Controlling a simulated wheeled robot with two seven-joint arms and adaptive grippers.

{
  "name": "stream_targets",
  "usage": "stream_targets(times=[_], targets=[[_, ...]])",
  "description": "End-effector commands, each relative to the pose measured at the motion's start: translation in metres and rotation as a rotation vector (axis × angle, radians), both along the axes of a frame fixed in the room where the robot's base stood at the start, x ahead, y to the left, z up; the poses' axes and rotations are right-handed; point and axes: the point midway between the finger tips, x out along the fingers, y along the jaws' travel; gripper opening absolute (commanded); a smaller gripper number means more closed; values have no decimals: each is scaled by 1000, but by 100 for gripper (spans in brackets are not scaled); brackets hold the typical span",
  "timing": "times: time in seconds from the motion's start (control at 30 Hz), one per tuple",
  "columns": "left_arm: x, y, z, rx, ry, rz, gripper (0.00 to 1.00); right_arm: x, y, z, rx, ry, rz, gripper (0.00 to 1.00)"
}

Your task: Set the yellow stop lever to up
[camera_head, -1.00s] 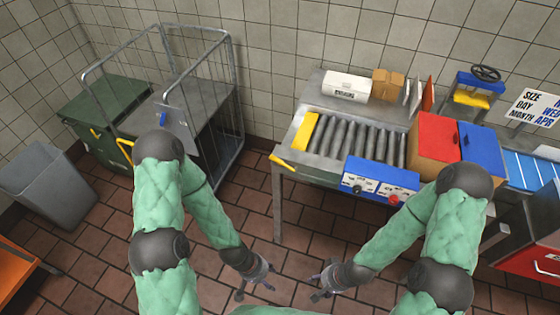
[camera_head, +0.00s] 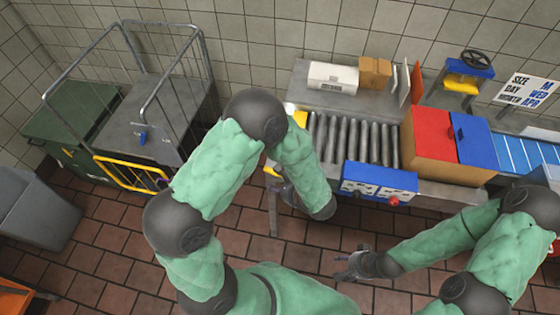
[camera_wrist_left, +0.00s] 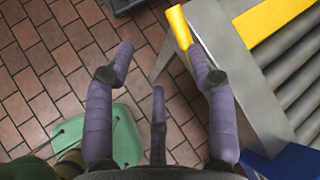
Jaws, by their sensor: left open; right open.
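The yellow stop lever (camera_wrist_left: 179,24) sticks out at the conveyor table's left end. In the head view, only a small yellow part of it (camera_head: 271,170) shows beside my left arm. My left gripper (camera_wrist_left: 158,62) is open, with its purple fingers spread and nothing between them. Its right finger overlaps the near end of the lever in the left wrist view; I cannot tell whether they touch. In the head view, my left gripper (camera_head: 286,193) is mostly hidden behind my forearm. My right gripper (camera_head: 346,265) is open and empty, low over the floor in front of the table.
The roller conveyor (camera_head: 345,138) has a yellow stop bar (camera_wrist_left: 268,17) at its left end. A blue control box (camera_head: 380,182) with a red button is on the front. Red and blue covers (camera_head: 433,136) stand to the right. A cage trolley (camera_head: 135,128) is at the left; tiled floor lies between.

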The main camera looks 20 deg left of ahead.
Motion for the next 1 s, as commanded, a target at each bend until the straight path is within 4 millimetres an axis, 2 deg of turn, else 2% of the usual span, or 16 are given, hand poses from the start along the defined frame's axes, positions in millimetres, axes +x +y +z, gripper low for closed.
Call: stream_targets(times=[0.07, 0.17, 0.7, 1.0], targets=[[8, -1, 8, 22, -31, -23, 56, 0, 0, 1, 0, 0, 0, 56], [12, 2, 7, 28, -40, -29, 56, 0, 0, 0, 0, 0, 0, 56], [42, 59, -45, 27, -37, -24, 56, 0, 0, -11, 0, 0, 0, 56], [51, 73, -57, 26, -38, -27, 56, 0, 0, -13, 0, 0, 0, 56]])
